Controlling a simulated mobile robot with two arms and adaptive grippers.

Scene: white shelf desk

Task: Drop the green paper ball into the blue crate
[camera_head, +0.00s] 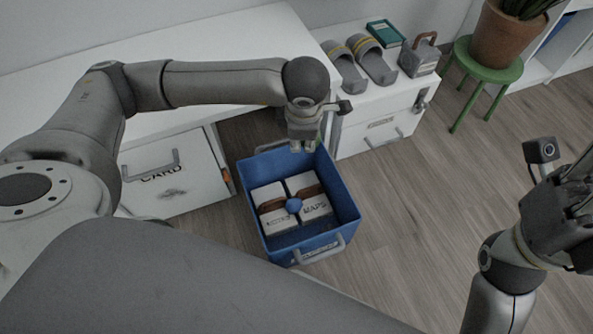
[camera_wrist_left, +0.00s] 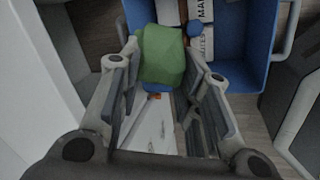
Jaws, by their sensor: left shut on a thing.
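The green paper ball (camera_wrist_left: 161,55) is between the fingertips of my left gripper (camera_wrist_left: 160,75), which is shut on it in the left wrist view. In the head view my left gripper (camera_head: 303,143) hangs over the far edge of the blue crate (camera_head: 345,205), and the ball is mostly hidden. The crate stands open on the floor; its blue wall (camera_wrist_left: 258,50) also shows in the left wrist view. Inside lie two white boxes (camera_head: 268,215) with brown bands and a small blue ball (camera_head: 294,205). My right gripper (camera_head: 572,195) is at the right edge, away from the crate; its fingers are unclear.
A white desk (camera_head: 215,60) with a drawer front (camera_head: 175,185) stands left of the crate. A low white cabinet (camera_head: 380,125) behind it holds grey slippers (camera_head: 370,60), a green box and a grey container. A potted plant (camera_head: 505,40) stands on a green stool. Wooden floor is clear to the right.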

